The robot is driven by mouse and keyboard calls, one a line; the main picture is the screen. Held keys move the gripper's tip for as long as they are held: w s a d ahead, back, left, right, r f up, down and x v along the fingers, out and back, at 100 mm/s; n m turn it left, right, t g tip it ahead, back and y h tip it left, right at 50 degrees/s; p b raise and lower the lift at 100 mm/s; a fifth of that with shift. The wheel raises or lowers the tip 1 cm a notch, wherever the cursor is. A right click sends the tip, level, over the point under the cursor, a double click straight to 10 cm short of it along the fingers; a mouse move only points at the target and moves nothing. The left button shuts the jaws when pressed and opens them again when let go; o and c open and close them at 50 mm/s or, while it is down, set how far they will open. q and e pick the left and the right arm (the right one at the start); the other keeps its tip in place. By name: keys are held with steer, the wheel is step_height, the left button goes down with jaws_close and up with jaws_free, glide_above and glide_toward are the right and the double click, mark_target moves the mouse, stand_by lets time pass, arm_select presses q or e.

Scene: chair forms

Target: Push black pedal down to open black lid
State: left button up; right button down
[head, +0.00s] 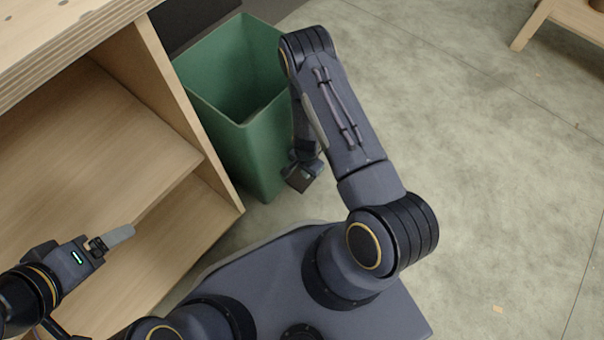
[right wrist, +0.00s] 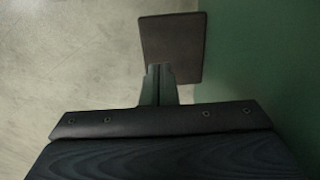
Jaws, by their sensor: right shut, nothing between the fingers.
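The green bin (head: 245,140) stands beside the wooden shelf unit, its top open and its inside showing. The black lid (head: 200,18) stands raised at the bin's far rim, partly cut off by the top edge. The black pedal (right wrist: 174,40) shows in the right wrist view as a dark flat plate beside the green wall. My right gripper (right wrist: 160,70) is shut and empty, its fingertips over the pedal's near edge; I cannot tell whether they touch. In the head view my right arm partly hides that spot. My left gripper (head: 122,234) is at the shelf, its opening unclear.
The wooden shelf unit (head: 215,175) fills the left side, close to the bin and to my left arm. A wooden piece of furniture (head: 533,25) stands at the top right. The concrete floor (head: 500,170) on the right is mostly clear.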

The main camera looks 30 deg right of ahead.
mark_target(306, 180)
step_height(306, 180, up, 5)
steer(key=p, duration=0.3)
steer(key=shift+f, duration=0.15)
stand_by(0.5)
